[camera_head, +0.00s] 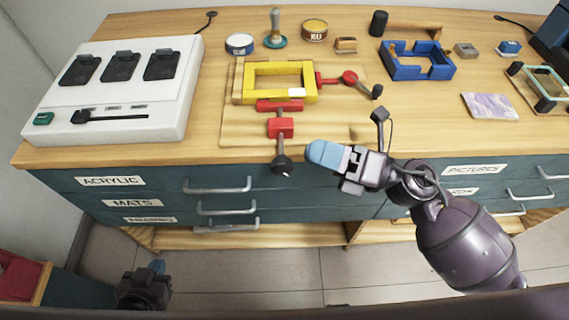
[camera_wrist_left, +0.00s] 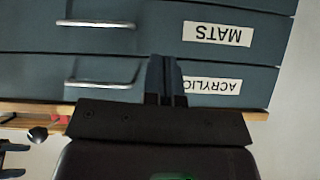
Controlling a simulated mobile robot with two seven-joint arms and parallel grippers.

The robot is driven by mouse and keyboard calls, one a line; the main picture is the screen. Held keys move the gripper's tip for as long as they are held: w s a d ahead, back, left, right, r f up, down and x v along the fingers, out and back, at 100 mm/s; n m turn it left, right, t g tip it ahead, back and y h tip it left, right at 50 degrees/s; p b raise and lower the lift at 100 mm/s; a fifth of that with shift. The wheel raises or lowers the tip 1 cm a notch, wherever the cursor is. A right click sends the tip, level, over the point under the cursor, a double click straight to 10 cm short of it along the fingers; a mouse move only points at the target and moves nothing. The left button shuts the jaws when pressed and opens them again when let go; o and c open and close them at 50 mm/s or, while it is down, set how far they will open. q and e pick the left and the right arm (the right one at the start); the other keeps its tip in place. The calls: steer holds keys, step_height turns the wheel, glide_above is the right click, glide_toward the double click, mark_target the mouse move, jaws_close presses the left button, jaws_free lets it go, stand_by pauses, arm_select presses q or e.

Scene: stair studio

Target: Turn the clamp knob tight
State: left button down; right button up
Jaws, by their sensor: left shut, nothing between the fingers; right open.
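A yellow frame (camera_head: 249,82) lies on a wooden board on the bench, held by two red clamps. The front clamp (camera_head: 281,127) has a black knob (camera_head: 282,165) that hangs over the bench's front edge. The right clamp (camera_head: 348,78) ends in a black knob (camera_head: 377,91). My right gripper (camera_head: 322,153), with blue fingertips, is open and just right of the front knob, apart from it. My left gripper (camera_head: 158,267) is low in front of the drawers, shut and empty. Its fingers (camera_wrist_left: 165,80) face the drawer fronts; the front knob (camera_wrist_left: 37,135) also shows there.
A white machine (camera_head: 120,85) stands at the left of the bench. Cans, a blue frame (camera_head: 418,65) and small blocks stand along the back. Drawer handles (camera_head: 217,187) stick out below the bench edge. A red-topped box (camera_head: 18,275) is at lower left.

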mark_target(289, 161)
steer(key=a+f+n+g+h+p, duration=0.1)
steer(key=n+g+h, duration=0.1)
steer(key=n, duration=0.3)
steer(key=w+a+f+n+g+h+p, duration=0.1)
steer(key=a+f+n+h, duration=0.1)
steer(key=n+h, duration=0.3)
steer(key=w+a+f+n+g+h+p, duration=0.1)
steer(key=a+f+n+g+h, duration=0.1)
steer(key=n+h, duration=0.1)
steer(key=shift+f+n+g, duration=0.2)
steer(key=shift+n+g, duration=0.1)
steer(key=shift+n, duration=0.6)
arm_select(q)
steer(key=shift+s+a+r, duration=0.1)
steer(key=shift+a+r, duration=0.05)
steer(key=shift+r, duration=0.6)
steer(key=shift+s+a+r, duration=0.1)
steer(key=shift+r, duration=0.6)
arm_select(e)
steer(key=shift+a+f, duration=0.45)
steer(key=shift+a, duration=0.1)
arm_select(q)
steer(key=shift+w+f, duration=0.1)
steer(key=shift+w, duration=0.05)
arm_select(e)
steer(key=shift+f, duration=0.1)
steer(key=c, duration=0.7)
